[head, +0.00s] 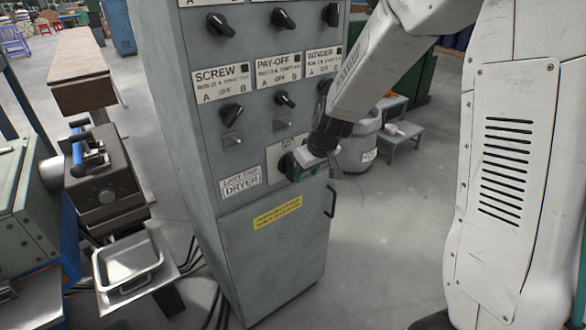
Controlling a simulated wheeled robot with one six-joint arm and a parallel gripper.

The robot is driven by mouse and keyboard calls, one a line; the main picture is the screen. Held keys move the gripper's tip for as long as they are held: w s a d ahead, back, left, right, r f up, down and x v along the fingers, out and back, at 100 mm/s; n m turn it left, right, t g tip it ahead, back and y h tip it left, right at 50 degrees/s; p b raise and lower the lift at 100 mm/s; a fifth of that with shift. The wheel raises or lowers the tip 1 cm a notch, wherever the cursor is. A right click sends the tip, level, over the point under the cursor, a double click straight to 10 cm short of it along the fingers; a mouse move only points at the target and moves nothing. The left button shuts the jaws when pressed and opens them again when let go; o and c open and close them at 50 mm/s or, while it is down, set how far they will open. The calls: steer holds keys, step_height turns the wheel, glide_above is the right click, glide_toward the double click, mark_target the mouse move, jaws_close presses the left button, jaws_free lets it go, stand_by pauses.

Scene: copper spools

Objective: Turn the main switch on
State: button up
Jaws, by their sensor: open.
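The grey control cabinet (270,232) stands in the middle of the head view, slightly tilted in the picture. A large dark rotary switch (286,165) sits on a light plate at the lower right of its panel. No label reading "main" is legible on it. My gripper (303,168) is open at this switch, coming from the right. Its fingers cover part of the switch and plate, and I cannot tell whether they touch the knob. The knob's setting is partly hidden.
Several other black knobs sit higher on the panel, above labels such as SCREW (219,80) and PAY-OFF (279,69). A door handle (331,202) sticks out below right. A machine with a metal tray (128,262) stands left. A grey stool (401,134) stands behind right.

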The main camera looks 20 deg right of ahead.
mark_target(293, 168)
steer(key=w, duration=0.1)
steer(key=w+a, duration=0.1)
steer(key=w, duration=0.3)
steer(key=shift+w+a, duration=0.15)
steer(key=shift+a, duration=0.25)
steer(key=shift+x, duration=1)
steer(key=shift+w+a+f, duration=0.1)
steer(key=shift+w+f, duration=0.1)
steer(key=shift+f, duration=0.25)
jaws_close()
